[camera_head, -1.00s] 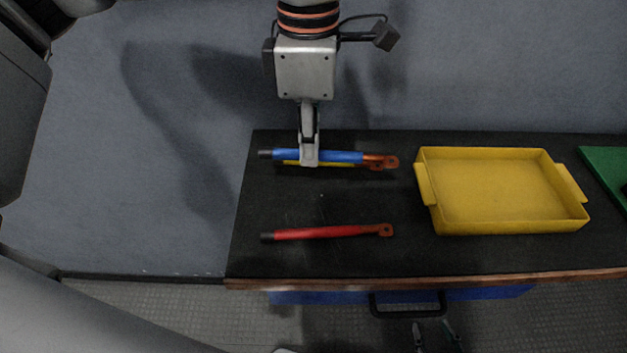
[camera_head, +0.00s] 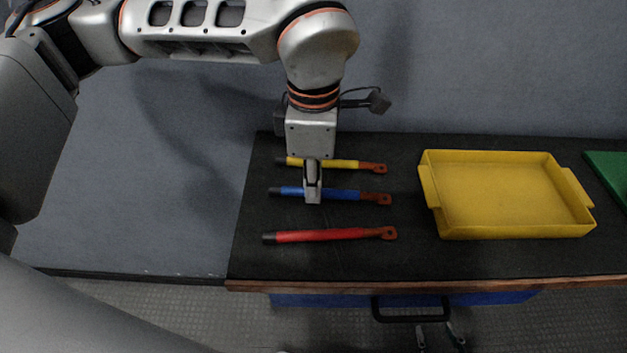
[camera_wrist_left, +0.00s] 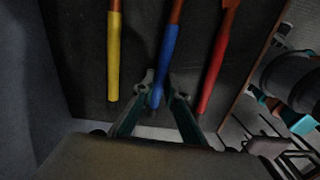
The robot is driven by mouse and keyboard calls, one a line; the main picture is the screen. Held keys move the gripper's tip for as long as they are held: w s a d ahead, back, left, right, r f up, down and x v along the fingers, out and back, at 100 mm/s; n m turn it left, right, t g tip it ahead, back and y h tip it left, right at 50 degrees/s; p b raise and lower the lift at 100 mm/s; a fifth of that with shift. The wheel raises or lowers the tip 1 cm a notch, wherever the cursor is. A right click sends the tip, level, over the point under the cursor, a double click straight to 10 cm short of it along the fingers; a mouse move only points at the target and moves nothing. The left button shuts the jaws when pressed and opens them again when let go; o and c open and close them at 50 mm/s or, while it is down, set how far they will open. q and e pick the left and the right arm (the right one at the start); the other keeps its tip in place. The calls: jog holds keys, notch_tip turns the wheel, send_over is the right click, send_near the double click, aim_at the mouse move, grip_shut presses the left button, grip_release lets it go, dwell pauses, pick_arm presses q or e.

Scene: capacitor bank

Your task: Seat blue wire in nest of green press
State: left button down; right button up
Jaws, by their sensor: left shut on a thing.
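The blue wire (camera_head: 342,193), with a copper-coloured lug at its right end, lies between the yellow wire (camera_head: 338,164) and the red wire (camera_head: 335,235). It appears to be at the level of the black bench top. My left gripper (camera_head: 312,197) is shut on it left of its middle, pointing down. In the left wrist view the blue wire (camera_wrist_left: 168,50) runs between the two fingertips (camera_wrist_left: 160,88). A green flat thing (camera_head: 610,175) is cut off at the right edge; whether it belongs to the green press cannot be told.
A yellow tray (camera_head: 432,195), empty, stands on the black bench top (camera_head: 400,262) right of the wires. Bare bench lies between the wires and the tray. A handle (camera_head: 410,318) shows below the bench's front edge.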

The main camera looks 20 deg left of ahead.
pick_arm(q)
jog(key=shift+f, duration=0.2)
jog(key=c, duration=2)
grip_release()
jog(key=shift+c, duration=0.2)
jog(key=r, duration=0.4)
jog(key=d+r, duration=0.1)
jog(key=r, duration=0.2)
jog(key=shift+d, duration=0.1)
jog(key=shift+r, duration=0.4)
